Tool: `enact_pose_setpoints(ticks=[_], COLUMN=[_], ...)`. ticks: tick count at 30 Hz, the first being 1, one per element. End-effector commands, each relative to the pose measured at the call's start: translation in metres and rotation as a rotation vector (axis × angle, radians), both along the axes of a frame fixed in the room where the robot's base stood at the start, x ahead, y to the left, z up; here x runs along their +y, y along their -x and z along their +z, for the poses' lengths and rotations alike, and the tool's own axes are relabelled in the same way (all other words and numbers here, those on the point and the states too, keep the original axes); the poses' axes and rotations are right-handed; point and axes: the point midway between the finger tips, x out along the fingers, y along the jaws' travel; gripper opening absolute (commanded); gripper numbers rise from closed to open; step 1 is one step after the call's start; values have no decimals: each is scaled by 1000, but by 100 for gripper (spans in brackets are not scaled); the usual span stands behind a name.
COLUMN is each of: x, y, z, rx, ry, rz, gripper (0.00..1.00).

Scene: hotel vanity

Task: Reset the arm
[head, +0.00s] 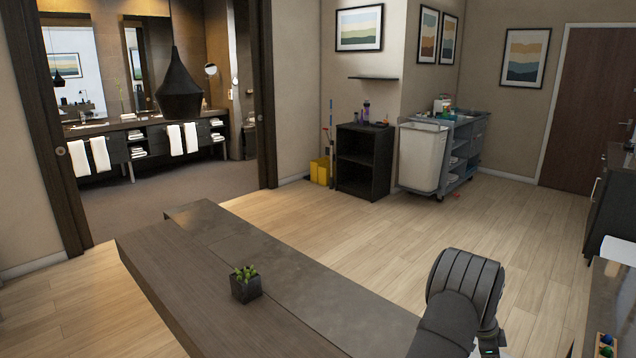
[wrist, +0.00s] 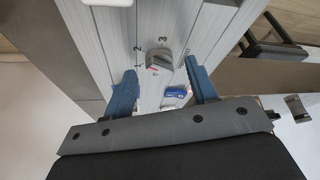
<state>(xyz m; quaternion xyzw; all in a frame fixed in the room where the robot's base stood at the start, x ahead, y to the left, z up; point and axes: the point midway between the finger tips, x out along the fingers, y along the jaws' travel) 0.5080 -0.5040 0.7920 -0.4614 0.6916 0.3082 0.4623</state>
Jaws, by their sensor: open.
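In the wrist view my gripper (wrist: 163,91) is open, with its two blue fingers spread apart. No object shows held between them. Beyond the fingers is a light grey panel (wrist: 115,45) with a dark grey rotary knob (wrist: 158,60) and printed numbers around it. A small blue and white item (wrist: 177,93) shows between the fingers near the right one; I cannot tell what it is. In the head view a dark, rounded part of my arm (head: 465,285) stands at the lower right; the fingers are not visible there.
A dark table (head: 215,255) with a small potted plant (head: 245,283) lies in front. A counter edge (head: 608,300) is at the right. A black shelf (head: 362,160) and a grey cart (head: 425,155) stand at the back. The wooden floor (head: 420,225) between is clear.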

Motion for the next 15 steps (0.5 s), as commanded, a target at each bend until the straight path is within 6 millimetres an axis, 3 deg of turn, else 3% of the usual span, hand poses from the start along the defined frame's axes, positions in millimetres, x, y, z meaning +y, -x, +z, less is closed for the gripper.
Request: enact_pose_setpoints(ticks=[15], x=[0], y=[5], z=[0], rx=[0], ry=[1], rz=[417], gripper=[53])
